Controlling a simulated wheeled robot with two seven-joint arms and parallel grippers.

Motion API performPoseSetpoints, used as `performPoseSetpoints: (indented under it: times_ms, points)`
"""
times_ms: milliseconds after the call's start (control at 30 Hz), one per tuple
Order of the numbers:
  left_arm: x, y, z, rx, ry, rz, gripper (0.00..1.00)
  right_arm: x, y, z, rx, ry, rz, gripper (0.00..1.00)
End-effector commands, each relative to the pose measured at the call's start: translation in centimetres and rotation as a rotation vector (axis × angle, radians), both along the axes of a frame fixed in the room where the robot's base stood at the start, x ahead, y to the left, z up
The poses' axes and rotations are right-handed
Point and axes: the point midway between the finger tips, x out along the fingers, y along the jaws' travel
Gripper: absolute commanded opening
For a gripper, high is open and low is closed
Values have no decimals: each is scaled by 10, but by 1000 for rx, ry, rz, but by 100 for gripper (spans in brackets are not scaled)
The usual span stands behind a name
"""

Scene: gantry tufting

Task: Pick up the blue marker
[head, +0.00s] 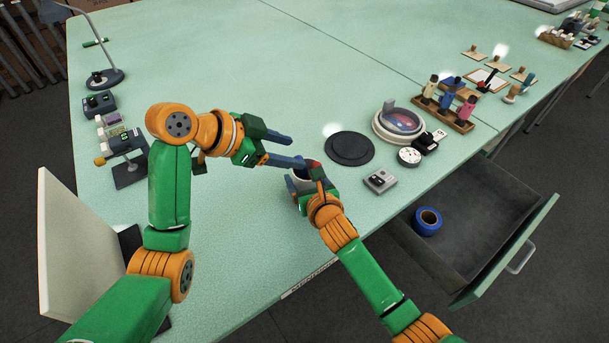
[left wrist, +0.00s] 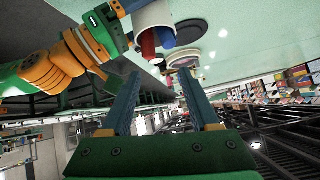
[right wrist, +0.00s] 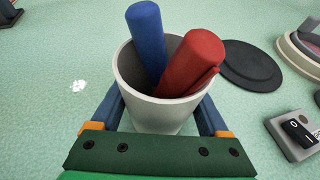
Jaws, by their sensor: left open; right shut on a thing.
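The blue marker (right wrist: 148,45) stands leaning in a white cup (right wrist: 150,112) beside a red marker (right wrist: 192,62), as the right wrist view shows. My right gripper (head: 307,187) is shut on the cup, with a finger on either side of it. My left gripper (head: 298,151) is open and empty, its fingers pointing toward the cup from the left. In the left wrist view the blue marker (left wrist: 148,44) and red marker (left wrist: 165,37) show beyond the open fingers (left wrist: 160,73). In the head view the cup is mostly hidden by the grippers.
A dark round disc (head: 350,149) lies beyond the cup. A grey switch box (head: 380,181) and a round dome device (head: 399,122) are to its right. An open drawer (head: 470,225) holds a blue tape roll (head: 427,221). The table's middle back is clear.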

Motion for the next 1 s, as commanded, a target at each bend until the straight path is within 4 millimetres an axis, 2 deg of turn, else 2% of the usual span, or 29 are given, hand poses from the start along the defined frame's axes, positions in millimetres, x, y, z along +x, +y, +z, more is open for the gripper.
performPoseSetpoints:
  times_ms: [33, 100, 200, 267, 400, 500, 567, 733, 1000]
  points:
    - [8, -25, 16, 77, -69, -97, 62, 0, 0, 0, 0, 0, 0, 22]
    - [13, -59, 32, 250, -180, -258, 62, 0, 0, 0, 0, 0, 0, 22]
    - [-3, -86, 35, 589, -256, -532, 62, 0, 0, 0, 0, 0, 0, 22]
    - [-8, -85, 38, 786, -280, -642, 62, 0, 0, 0, 0, 1, 0, 22]
    - [-7, -64, 53, 1133, -278, -761, 62, 0, 0, 0, 0, 1, 0, 22]
    - [-11, -51, 53, 1240, -227, -802, 62, 0, 0, 0, 0, 0, 0, 22]
    - [-11, -45, 46, 1262, -206, -815, 62, 0, 0, 0, 0, 0, 0, 22]
    - [3, -37, 9, 1264, -198, -820, 62, 0, 0, 0, 0, 0, 0, 22]
    - [21, -30, -32, 1263, -199, -817, 62, 0, 0, 0, 0, 0, 0, 22]
